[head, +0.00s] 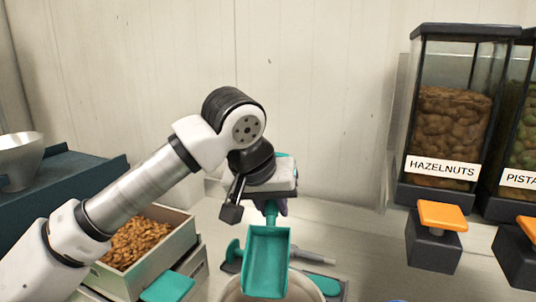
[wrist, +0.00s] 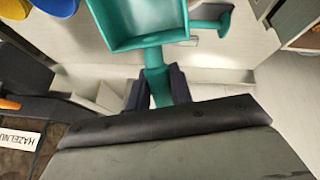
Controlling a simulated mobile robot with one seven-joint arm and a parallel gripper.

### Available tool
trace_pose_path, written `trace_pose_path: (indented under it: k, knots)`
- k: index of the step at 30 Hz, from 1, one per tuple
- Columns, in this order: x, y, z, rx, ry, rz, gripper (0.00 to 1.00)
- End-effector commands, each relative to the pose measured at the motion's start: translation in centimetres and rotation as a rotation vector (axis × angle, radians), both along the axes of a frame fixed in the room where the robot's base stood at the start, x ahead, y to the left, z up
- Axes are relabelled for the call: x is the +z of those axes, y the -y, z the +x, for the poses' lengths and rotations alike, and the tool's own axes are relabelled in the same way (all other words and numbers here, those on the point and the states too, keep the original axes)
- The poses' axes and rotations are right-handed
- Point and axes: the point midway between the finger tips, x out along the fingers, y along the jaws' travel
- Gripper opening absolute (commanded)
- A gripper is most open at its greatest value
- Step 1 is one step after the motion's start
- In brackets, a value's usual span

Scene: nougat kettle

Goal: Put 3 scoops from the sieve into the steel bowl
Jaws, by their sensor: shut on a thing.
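My gripper (head: 273,205) is shut on the handle of a teal scoop (head: 265,262). In the wrist view the dark fingers of my gripper (wrist: 158,92) clasp the handle from both sides. The scoop's pan (wrist: 145,22) looks empty in both views. A metal-walled box of brown nuts (head: 190,234) stands to the left of the scoop; it may be the sieve, but I cannot see its bottom. A steel bowl (head: 20,155) stands at the far left, partly cut off by the picture edge. The scoop hangs apart from both.
A round pale-rimmed vessel (head: 230,291) shows below the scoop, mostly hidden. Another teal tool (head: 168,287) lies by the nut box. A hazelnut dispenser (head: 450,120) with an orange lever (head: 442,215) stands at the right. A dark blue unit (head: 75,187) is at the left.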

Motion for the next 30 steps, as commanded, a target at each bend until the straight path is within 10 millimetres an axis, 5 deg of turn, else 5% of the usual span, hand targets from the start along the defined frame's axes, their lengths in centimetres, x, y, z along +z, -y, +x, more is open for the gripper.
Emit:
trace_pose_path:
  k: [18,30]
  knots:
    - [-1.73,-0.03,0.00,0.001,0.299,-0.037,0.00]
    - [-1.47,-0.01,0.00,0.000,0.352,-0.042,0.00]
